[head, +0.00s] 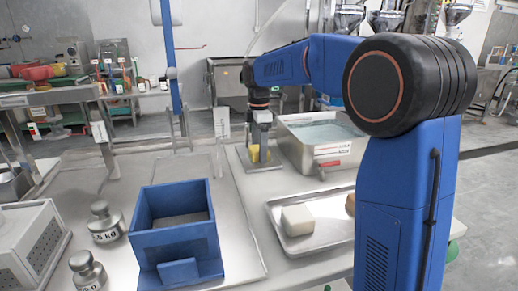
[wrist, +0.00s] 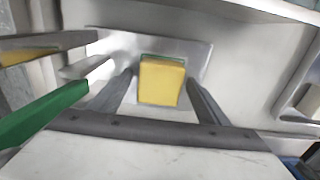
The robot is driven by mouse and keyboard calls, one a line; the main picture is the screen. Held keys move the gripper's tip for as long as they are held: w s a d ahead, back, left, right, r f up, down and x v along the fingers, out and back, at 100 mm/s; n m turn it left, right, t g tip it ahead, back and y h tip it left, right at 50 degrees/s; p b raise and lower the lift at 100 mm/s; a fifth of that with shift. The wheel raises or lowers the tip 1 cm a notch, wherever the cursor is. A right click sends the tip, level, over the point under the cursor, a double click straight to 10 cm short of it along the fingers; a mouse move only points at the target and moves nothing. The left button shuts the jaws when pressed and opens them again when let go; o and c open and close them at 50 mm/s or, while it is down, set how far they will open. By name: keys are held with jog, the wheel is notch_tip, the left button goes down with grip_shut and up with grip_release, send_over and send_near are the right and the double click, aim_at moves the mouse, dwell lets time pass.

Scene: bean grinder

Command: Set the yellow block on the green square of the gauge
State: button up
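The yellow block (wrist: 162,83) is between the fingertips of my gripper (wrist: 161,80) in the wrist view. The fingers lie close along both sides of it; I cannot tell whether they press on it. The green square (wrist: 162,56) shows only as a thin edge beyond the block, which covers the rest. The gauge (wrist: 195,53) is a grey metal plate around it. In the head view my gripper (head: 260,150) points down over the gauge plate (head: 263,168), with the yellow block (head: 254,154) low at its fingers. I cannot tell whether the block touches the plate.
A metal bin (head: 318,143) stands just right of the gauge. A tray (head: 330,228) with a pale block (head: 297,220) lies nearer. A blue open box (head: 178,222) and metal weights (head: 106,222) stand at the left front. A small upright sign (head: 222,122) stands left of the gripper.

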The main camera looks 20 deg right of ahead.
notch_tip(320, 180, up, 12)
jog(key=shift+r, duration=0.15)
dwell(0.7)
